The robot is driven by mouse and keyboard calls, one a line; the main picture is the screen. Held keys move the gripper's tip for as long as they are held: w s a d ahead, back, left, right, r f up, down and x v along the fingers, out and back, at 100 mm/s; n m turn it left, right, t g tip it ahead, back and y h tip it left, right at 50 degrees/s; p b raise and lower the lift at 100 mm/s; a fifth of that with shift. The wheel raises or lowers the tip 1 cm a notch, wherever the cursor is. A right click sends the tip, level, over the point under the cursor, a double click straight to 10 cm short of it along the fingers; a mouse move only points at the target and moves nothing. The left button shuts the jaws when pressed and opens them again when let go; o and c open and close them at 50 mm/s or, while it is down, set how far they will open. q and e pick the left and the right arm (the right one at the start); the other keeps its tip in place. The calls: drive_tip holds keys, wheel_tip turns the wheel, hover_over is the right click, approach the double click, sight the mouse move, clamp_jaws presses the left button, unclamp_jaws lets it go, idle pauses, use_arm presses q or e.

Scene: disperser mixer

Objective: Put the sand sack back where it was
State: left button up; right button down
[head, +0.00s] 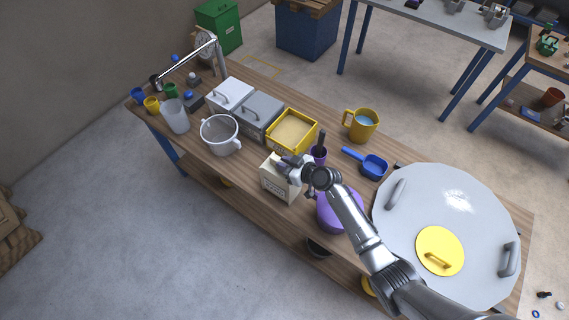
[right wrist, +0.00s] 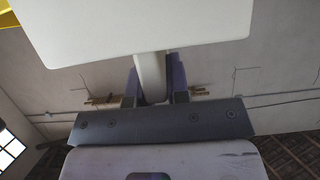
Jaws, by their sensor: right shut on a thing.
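The sand sack (head: 278,184) is a cream, box-like bag with a printed label near the front edge of the wooden workbench, in the middle of the head view. My right gripper (head: 291,167) is at its top, shut on it. In the right wrist view the pale sack (right wrist: 140,28) fills the top, and its narrow neck sits between the two dark fingers of my gripper (right wrist: 153,82). The sack looks about upright. I cannot tell whether its base touches the bench. My left gripper is not in view.
A large grey lid (head: 455,205) covers the right end.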

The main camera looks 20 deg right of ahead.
drive_tip(key=c, duration=1.1)
unclamp_jaws()
drive_tip(key=shift+d+r+p, duration=0.1)
drive_tip(key=shift+r+p, duration=0.2)
drive_tip(key=shift+p, duration=0.1)
drive_tip(key=v, duration=1.2)
drive_tip(key=s+a+f+g+h, duration=0.1)
drive_tip(key=s+a+f+g, duration=0.15)
drive_tip(key=s, duration=0.45)
drive_tip(key=s+a+f+g+h, duration=0.1)
drive_tip(key=s+a+f+g, duration=0.15)
drive_tip(key=s, duration=0.35)
drive_tip(key=s+d+r+m+g+h, duration=0.1)
drive_tip(key=s+m+h, duration=0.1)
drive_tip(key=s, duration=0.6)
drive_tip(key=s+d+r+m+g+h, duration=0.1)
drive_tip(key=s+m+g+h, duration=0.1)
drive_tip(key=s, duration=0.7)
drive_tip(key=shift+r+h, duration=0.25)
drive_tip(key=shift+h, duration=0.25)
